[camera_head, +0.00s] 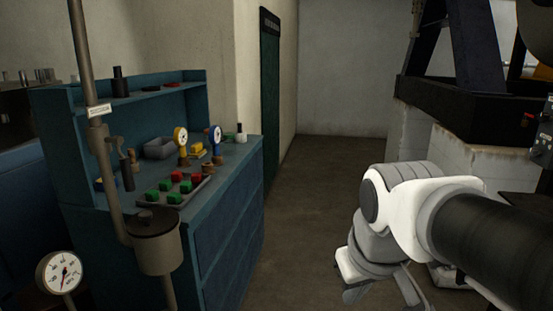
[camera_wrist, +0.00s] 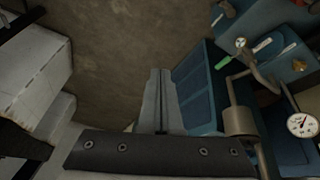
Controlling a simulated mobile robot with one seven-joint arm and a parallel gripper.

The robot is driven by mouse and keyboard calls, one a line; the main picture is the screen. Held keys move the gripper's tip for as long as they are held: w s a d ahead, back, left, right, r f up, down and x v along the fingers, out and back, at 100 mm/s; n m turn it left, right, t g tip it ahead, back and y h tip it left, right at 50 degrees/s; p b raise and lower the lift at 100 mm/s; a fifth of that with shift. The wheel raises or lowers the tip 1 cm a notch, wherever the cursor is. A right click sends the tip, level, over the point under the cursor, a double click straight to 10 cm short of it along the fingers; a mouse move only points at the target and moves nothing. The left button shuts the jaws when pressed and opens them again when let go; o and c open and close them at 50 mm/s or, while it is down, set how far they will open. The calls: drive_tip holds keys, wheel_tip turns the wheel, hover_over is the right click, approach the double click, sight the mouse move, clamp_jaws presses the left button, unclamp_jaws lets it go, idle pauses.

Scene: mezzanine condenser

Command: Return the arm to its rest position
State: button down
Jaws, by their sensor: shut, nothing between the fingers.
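My arm reaches in from the right edge in the head view, bent, with its wrist hanging low over the open floor. My gripper (camera_wrist: 160,72) shows in the wrist view with its two fingers together and nothing between them. It points down over bare floor, left of the blue cabinet side. The lower end of the gripper is hard to make out in the head view.
Concrete blocks (camera_head: 462,155) stand at right. The floor (camera_head: 310,190) between is clear.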

drive_tip(key=s+d+f+m+t, duration=0.1)
drive_tip(key=s+d+f+m, duration=0.15)
drive_tip(key=s, duration=0.45)
wheel_tip(320, 180, up, 20)
drive_tip(key=p, duration=1.9)
drive_tip(key=shift+w, duration=0.3)
drive_tip(key=shift+r, duration=0.1)
